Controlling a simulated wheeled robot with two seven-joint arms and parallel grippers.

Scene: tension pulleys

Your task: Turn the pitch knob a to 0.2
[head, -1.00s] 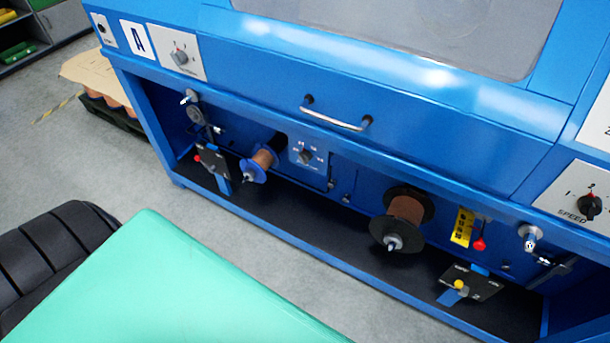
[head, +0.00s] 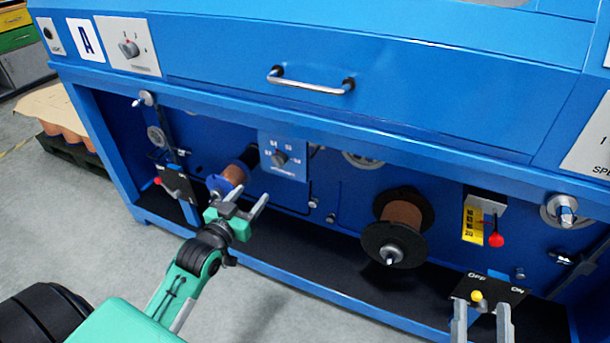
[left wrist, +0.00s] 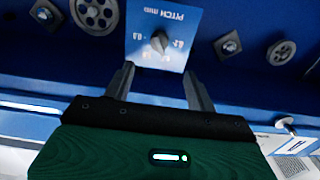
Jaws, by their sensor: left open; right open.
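The pitch knob a (head: 280,158) is a small dark knob on a light-blue square panel (head: 297,172) in the machine's lower bay. In the left wrist view the knob (left wrist: 158,42) shows upside down on its panel marked PITCH, with numbers around it. I cannot tell for certain which number it points to. My left gripper (head: 251,193) is open and empty, in front of and below the panel. In the left wrist view its two fingers (left wrist: 160,80) stand apart, short of the knob. My right gripper (head: 481,315) is open and empty at the bottom right.
A copper-wire spool (head: 402,217) with black flanges juts out right of the panel; a smaller blue-flanged spool (head: 234,172) is close to my left gripper. A red-knobbed lever (head: 495,240) and an OFF/ON switch plate (head: 488,292) are at right. A drawer handle (head: 312,85) is above.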

